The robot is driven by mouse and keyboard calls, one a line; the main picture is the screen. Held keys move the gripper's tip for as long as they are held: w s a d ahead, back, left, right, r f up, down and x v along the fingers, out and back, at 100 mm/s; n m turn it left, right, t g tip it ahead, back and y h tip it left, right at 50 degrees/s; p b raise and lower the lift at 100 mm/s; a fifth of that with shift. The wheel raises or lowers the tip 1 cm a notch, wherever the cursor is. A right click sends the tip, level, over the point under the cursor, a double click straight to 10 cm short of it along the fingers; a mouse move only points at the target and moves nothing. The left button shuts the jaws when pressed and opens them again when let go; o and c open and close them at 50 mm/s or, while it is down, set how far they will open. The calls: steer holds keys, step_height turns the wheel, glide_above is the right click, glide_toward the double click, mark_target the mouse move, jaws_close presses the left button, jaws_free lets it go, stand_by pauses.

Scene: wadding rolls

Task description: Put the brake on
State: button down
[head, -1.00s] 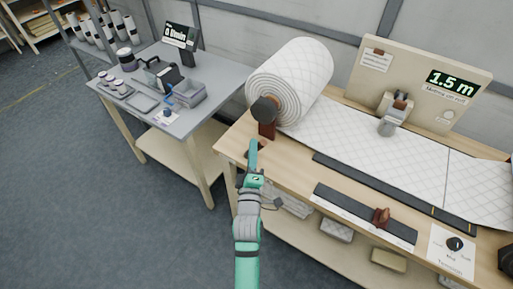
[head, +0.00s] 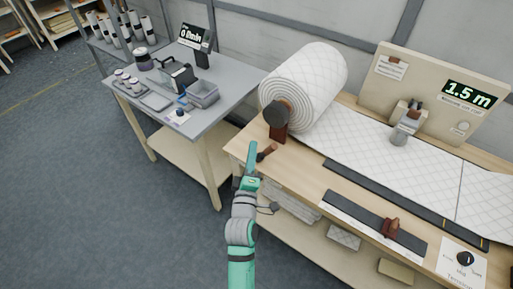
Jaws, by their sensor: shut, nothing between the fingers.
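A white quilted wadding roll (head: 303,85) sits at the left end of the wooden bench on a dark hub (head: 276,114) and a brown bracket (head: 279,134). A short brown lever (head: 267,152) with a dark knob sticks out at the bracket's foot; it looks like the brake lever, but I see no label on it. My gripper (head: 252,147) is shut and empty, just left of the lever near the bench's left front corner. I cannot tell whether it touches the lever.
The quilted sheet (head: 400,155) runs right from the roll across the bench. A display panel (head: 440,85) reads 1.5 m. A black rail with a brown slider (head: 390,228) and a tension dial (head: 465,259) are at the front. A grey side table (head: 225,97) stands left.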

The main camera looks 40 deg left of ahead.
steer(key=v, duration=0.8)
steer(key=shift+f, duration=0.35)
steer(key=shift+a, duration=0.15)
steer(key=s+d+f+m+g+h, duration=0.1)
steer(key=s+d+f+m+h, duration=0.2)
steer(key=s+d+f+m, duration=0.55)
steer(key=s+d+f+m+h, duration=0.1)
steer(key=s+d+m+h, duration=0.35)
steer(key=d, duration=0.85)
steer(key=s+d+r+m+h, duration=0.1)
steer(key=s+d+m+h, duration=0.1)
steer(key=s+d+m, duration=0.5)
steer(key=s+m, duration=0.1)
steer(key=s, duration=0.3)
steer(key=shift+d+r+g, duration=0.2)
steer(key=shift+g, duration=0.2)
